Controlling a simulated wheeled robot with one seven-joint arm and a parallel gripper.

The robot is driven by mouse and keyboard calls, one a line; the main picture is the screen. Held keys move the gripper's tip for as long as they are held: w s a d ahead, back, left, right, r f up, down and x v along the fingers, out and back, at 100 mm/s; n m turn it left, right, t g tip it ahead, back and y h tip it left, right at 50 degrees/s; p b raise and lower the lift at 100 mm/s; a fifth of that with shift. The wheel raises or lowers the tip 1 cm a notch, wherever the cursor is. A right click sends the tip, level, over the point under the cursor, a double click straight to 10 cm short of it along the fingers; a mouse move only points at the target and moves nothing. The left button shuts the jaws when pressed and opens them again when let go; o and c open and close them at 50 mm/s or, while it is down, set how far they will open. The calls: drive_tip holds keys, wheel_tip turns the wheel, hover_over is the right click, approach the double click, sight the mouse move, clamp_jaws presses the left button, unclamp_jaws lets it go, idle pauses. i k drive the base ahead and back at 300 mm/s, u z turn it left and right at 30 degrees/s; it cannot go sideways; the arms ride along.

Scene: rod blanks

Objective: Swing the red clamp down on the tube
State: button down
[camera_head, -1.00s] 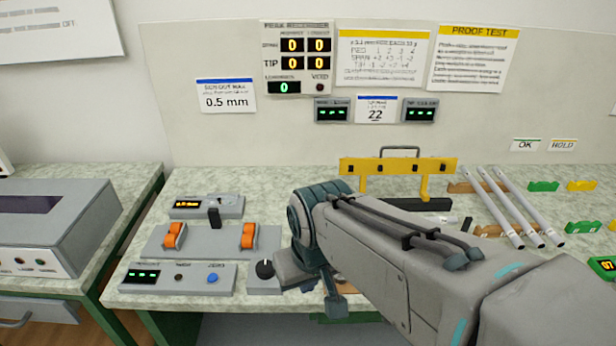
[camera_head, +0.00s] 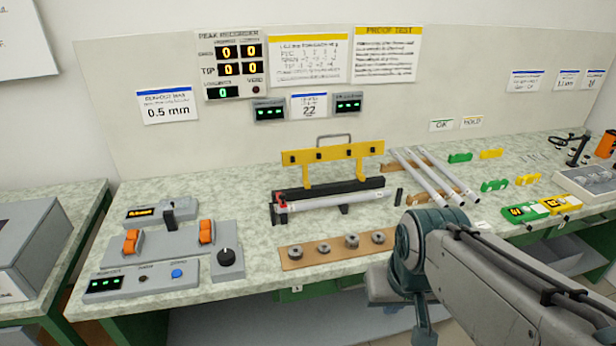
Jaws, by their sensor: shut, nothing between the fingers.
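A pale grey tube (camera_head: 335,199) lies along the front of a black rest under a yellow frame (camera_head: 333,154). The small red clamp (camera_head: 281,197) is at the tube's left end. It is too small to tell whether it stands raised or lies on the tube. My gripper (camera_head: 384,288) is low in front of the bench, to the right of and nearer than the clamp, well apart from the tube. It is shut and empty; its fingertips are hard to make out behind my wrist.
A wooden strip (camera_head: 335,250) with several round metal pieces lies in front of the tube. A control panel (camera_head: 170,252) with orange switches is at the left. Several loose tubes (camera_head: 432,178) lie on wooden supports at the right. Free bench top shows left of the clamp.

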sight(280, 198)
drive_tip(key=u, duration=0.1)
drive_tip(key=i, duration=1.05)
drive_tip(key=u, duration=0.65)
